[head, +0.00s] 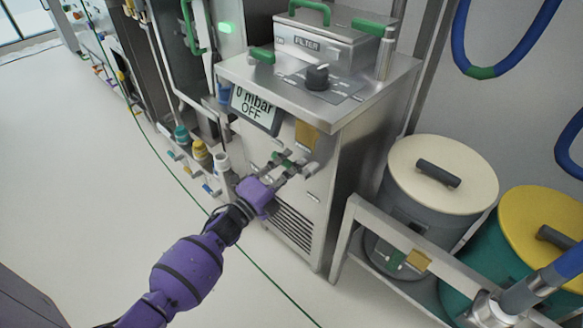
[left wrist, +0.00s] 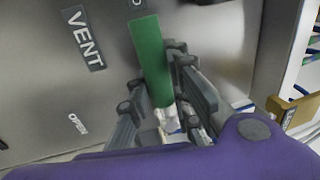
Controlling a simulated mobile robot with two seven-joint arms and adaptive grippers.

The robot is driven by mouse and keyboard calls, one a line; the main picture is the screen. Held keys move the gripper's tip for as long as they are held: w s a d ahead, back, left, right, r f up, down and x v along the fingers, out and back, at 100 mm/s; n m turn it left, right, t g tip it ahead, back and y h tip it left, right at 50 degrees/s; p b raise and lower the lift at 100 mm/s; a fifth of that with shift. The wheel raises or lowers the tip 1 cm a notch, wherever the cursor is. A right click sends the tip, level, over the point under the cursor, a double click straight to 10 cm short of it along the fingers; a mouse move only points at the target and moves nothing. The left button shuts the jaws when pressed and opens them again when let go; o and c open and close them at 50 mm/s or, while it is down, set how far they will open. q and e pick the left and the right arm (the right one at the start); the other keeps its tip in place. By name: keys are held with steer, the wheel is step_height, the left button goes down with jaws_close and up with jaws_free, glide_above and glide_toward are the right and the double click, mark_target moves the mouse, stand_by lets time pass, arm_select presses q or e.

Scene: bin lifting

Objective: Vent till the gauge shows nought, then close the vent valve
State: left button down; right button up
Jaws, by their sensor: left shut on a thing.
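The gauge (head: 252,108) is a display on the steel cabinet's front; it reads "0 mbar" and "OFF". The vent valve's green handle (head: 281,159) is low on the same front, partly hidden by my left gripper (head: 285,172). In the left wrist view the green handle (left wrist: 150,55) stands nearly upright in the picture, between the fingers of my left gripper (left wrist: 160,100), which is shut on it. A "VENT" label (left wrist: 84,38) and an "OPEN" label (left wrist: 78,124) are left of the handle. A label above its top end is cut off. My right gripper is not in view.
The steel cabinet (head: 345,150) has a "FILTER" box (head: 322,48) and a black knob (head: 317,76) on top. Drums with a cream lid (head: 455,165) and a yellow lid (head: 545,225) stand behind a rail at right. Open floor (head: 90,190) lies at left.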

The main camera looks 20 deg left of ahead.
arm_select(q)
steer(key=shift+s+f, duration=0.1)
stand_by(0.4)
steer(key=c, duration=1.6)
jaws_free()
steer(key=v, duration=1.2)
